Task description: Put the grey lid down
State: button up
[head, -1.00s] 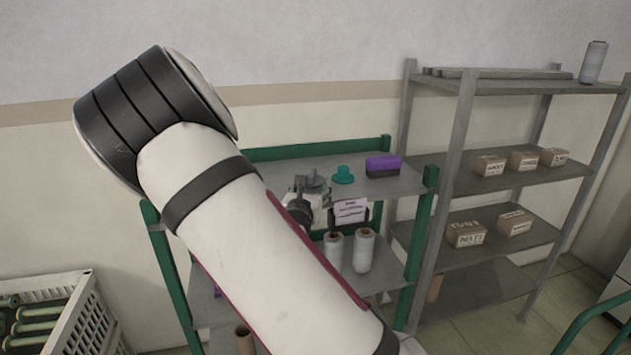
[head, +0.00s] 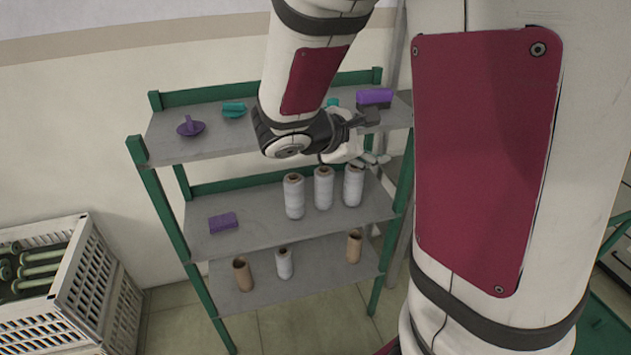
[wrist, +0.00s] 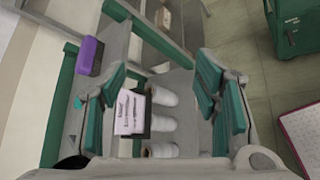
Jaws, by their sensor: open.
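I cannot make out a grey lid in either current view. My gripper (head: 374,140) is at the right front of the green-framed shelf unit, near the top shelf's front edge. In the wrist view my gripper (wrist: 160,85) has its teal-padded fingers wide apart, with nothing held between them. Beyond the fingers, white thread cones (wrist: 162,122) and a printed card (wrist: 130,112) show. A purple lid (head: 190,127) lies on the top shelf (head: 175,150) at the left. A teal lid (head: 333,102) is partly hidden behind my arm.
A teal block (head: 233,110) and a purple block (head: 375,97) are on the top shelf. The middle shelf (head: 255,236) holds a purple block (head: 223,222) and white cones (head: 294,195). Tubes stand on the bottom shelf. A crate (head: 75,290) stands at left.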

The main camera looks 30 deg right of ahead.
jog(key=s+a+r+m+y, duration=0.1)
jog(key=s+a+m+y, duration=0.55)
jog(key=s+a, duration=0.2)
jog(key=s+a+r+m+t+y, duration=0.1)
jog(key=s+a+r+m+y, duration=0.1)
jog(key=a, duration=0.4)
jog(key=s+a+r+m+t+y, duration=0.2)
jog(key=s+a+r+y, duration=0.1)
jog(key=a, duration=0.3)
jog(key=shift+a+r+y, duration=0.15)
jog(key=shift+r+y, duration=0.2)
jog(key=shift+r, duration=0.15)
jog(key=shift+m, duration=0.25)
